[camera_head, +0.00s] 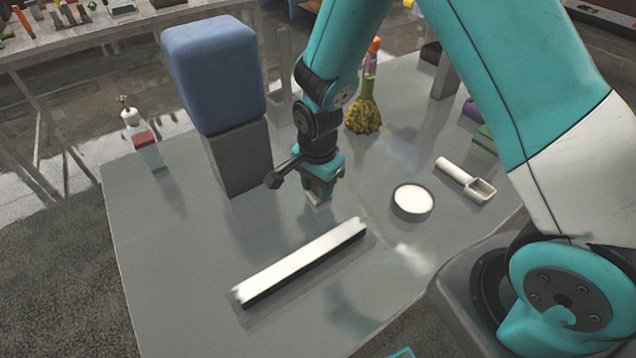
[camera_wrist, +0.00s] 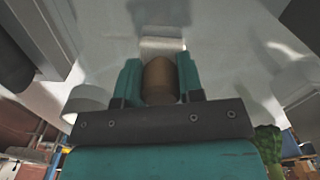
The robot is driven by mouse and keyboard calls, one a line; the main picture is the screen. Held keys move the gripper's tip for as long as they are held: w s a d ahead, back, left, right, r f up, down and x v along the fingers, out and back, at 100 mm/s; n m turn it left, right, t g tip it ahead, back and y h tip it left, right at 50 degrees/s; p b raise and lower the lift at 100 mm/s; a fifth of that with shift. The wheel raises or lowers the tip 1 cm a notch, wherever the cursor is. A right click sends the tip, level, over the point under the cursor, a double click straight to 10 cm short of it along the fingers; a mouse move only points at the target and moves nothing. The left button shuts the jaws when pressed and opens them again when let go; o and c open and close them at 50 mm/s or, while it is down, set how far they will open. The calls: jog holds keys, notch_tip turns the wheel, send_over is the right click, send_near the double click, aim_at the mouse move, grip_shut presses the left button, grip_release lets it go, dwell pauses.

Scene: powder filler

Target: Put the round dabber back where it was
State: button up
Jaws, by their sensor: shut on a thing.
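My gripper (camera_head: 321,182) points down over the middle of the grey table. It is shut on the round dabber, whose brown cylindrical handle (camera_wrist: 158,80) shows between the two teal fingers in the wrist view. A pale end of the dabber (camera_head: 318,199) shows just below the jaws in the head view. I cannot tell whether it touches the table. A round dark-rimmed dish of white powder (camera_head: 412,201) sits to the right of my gripper. A long black tray filled level with white powder (camera_head: 300,261) lies in front of it.
A blue block (camera_head: 213,75) rests on a grey box (camera_head: 240,160) left of my gripper. A white scoop (camera_head: 465,181) lies at the right. A clear bottle (camera_head: 143,140) stands at the left edge. A yellow-green tufted object (camera_head: 363,115) stands behind. Spilt powder (camera_head: 410,258) marks the table.

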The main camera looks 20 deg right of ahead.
jog(key=o, duration=1)
jog(key=shift+f, duration=0.1)
jog(key=shift+c, duration=0.2)
notch_tip(320, 180, up, 12)
jog(key=b, duration=0.2)
jog(key=s+a+r+n+y, duration=0.2)
jog(key=s+r+n, duration=0.4)
jog(key=s+n, duration=0.4)
jog(key=s+a+r+n+y, duration=0.2)
jog(key=s+r+n, duration=0.3)
jog(key=s+n, duration=0.5)
jog(key=shift+r, duration=0.35)
jog(key=shift+w, duration=0.1)
